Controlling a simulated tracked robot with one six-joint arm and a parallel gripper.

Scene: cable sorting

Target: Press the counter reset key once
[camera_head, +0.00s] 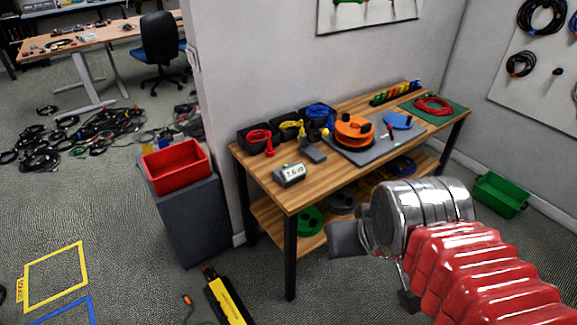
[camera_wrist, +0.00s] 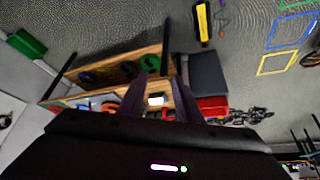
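The counter (camera_head: 289,174), a small grey box with a lit display, stands near the front left of the wooden workbench (camera_head: 345,178). Its reset key is too small to make out. The counter also shows in the wrist view (camera_wrist: 156,100), between my two fingers. My gripper (camera_wrist: 161,80) is open, with its dark fingers apart and nothing held between them. In the head view my gripper (camera_head: 345,238) is in front of the bench's front edge, to the right of the counter and apart from it.
Behind the counter are black bins with coiled cables (camera_head: 258,139) and a grey device (camera_head: 313,152). An orange reel (camera_head: 354,131) sits on a grey mat. A red bin (camera_head: 178,167) on a dark cabinet stands left; a green bin (camera_head: 500,195) is on the floor right.

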